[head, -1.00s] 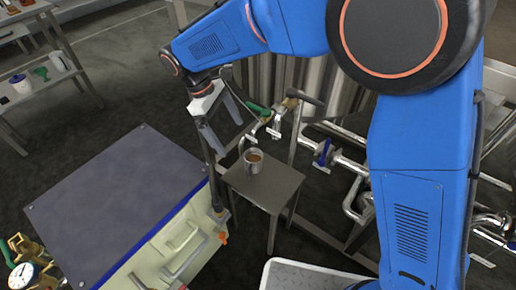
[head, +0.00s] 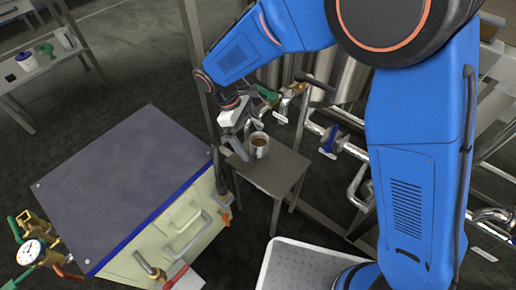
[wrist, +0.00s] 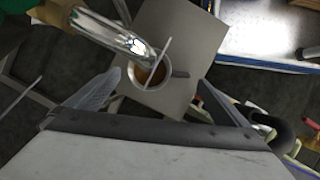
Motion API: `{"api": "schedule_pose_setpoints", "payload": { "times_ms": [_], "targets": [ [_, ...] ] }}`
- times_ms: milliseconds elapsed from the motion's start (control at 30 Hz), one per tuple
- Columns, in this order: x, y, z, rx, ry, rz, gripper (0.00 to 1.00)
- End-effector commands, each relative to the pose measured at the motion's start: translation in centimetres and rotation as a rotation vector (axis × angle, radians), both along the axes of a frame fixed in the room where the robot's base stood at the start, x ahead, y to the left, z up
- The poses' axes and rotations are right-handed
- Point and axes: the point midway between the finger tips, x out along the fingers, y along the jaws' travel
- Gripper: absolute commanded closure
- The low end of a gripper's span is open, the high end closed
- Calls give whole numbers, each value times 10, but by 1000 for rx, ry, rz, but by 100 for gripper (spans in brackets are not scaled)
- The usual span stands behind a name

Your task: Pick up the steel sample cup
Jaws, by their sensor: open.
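The steel sample cup (head: 259,148) stands upright on a small grey stand (head: 283,172) and holds brown liquid. In the wrist view the cup (wrist: 142,80) is partly covered by a shiny steel spout (wrist: 100,28) above it. My gripper (head: 240,150) is open and empty, just left of the cup in the head view. In the wrist view its two fingers (wrist: 150,88) are spread, with the cup between and beyond them. I cannot tell whether a finger touches the cup.
A cream cabinet with a grey top (head: 125,185) stands to the left. A steel tank (head: 340,75) and pipes with a blue-handled valve (head: 329,140) are behind and right. A green-handled tap (head: 268,95) sits just above the cup. A thin post (head: 200,70) rises behind my wrist.

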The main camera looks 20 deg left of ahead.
Motion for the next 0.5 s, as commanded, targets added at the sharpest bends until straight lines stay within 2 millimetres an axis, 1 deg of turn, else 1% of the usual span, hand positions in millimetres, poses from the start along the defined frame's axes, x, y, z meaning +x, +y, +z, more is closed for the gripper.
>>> {"api": "schedule_pose_setpoints", "payload": {
  "times_ms": [167, 400, 500],
  "targets": [
    [-1, -6, -9, -2, 1, 0, 0],
    [-4, -20, -38, -3, 1, 0, 0],
    [-4, -23, -46, -2, 1, 0, 0]
  ]
}}
